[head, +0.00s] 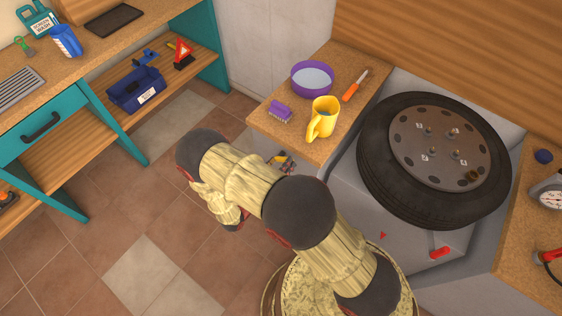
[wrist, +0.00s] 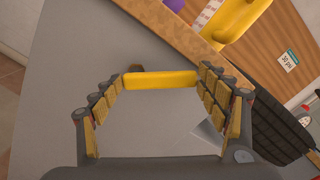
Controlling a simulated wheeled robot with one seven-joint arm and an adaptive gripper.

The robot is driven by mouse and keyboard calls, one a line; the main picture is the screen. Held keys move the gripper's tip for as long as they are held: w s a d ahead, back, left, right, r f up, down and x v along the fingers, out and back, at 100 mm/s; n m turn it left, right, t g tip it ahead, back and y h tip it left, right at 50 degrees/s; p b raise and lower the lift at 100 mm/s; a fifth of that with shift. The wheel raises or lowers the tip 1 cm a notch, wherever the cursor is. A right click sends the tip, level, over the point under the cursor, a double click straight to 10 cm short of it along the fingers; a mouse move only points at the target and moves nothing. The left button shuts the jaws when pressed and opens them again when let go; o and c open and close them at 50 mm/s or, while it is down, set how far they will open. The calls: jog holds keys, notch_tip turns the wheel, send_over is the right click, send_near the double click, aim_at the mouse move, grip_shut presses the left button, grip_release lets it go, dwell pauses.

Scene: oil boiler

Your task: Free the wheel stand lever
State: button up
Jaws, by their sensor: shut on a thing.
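The wheel stand (head: 400,240) is a grey block with the wheel (head: 440,158) lying flat on top. A red lever-like handle (head: 440,252) sticks out of its front, with a small red mark to its left. In the wrist view my gripper (wrist: 160,80) has its padded fingers on both ends of a yellow bar (wrist: 160,80), in front of a grey surface. I cannot tell whether this bar is part of the stand. In the head view only a little of my gripper (head: 281,160) shows past my arm, beside the wooden counter; the bar is not clear there.
The wooden counter (head: 275,133) holds a yellow mug (head: 322,118), a purple bowl (head: 312,78), a purple brush (head: 280,111) and an orange-handled tool (head: 355,86). A gauge (head: 548,194) lies at right. A teal workbench (head: 45,130) stands at left; tiled floor lies between.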

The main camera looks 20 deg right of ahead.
jog(key=n+p, duration=0.1)
jog(key=n, duration=0.1)
jog(key=w+n, duration=0.1)
jog(key=a+r+n+p, duration=0.1)
jog(key=n, duration=0.1)
jog(key=shift+w+r+n+p, duration=0.1)
jog(key=shift+w+n+p, duration=0.1)
jog(key=shift+n+p, duration=0.15)
jog(key=shift+w+a+n+p, duration=0.2)
jog(key=shift+w+n+p, duration=0.15)
jog(key=shift+n, duration=0.75)
jog(key=shift+w+a+n+p, duration=0.2)
jog(key=shift+n+p, duration=0.1)
jog(key=shift+n, duration=0.75)
jog(key=o, duration=1.7)
jog(key=shift+a, duration=0.1)
jog(key=v, duration=1.2)
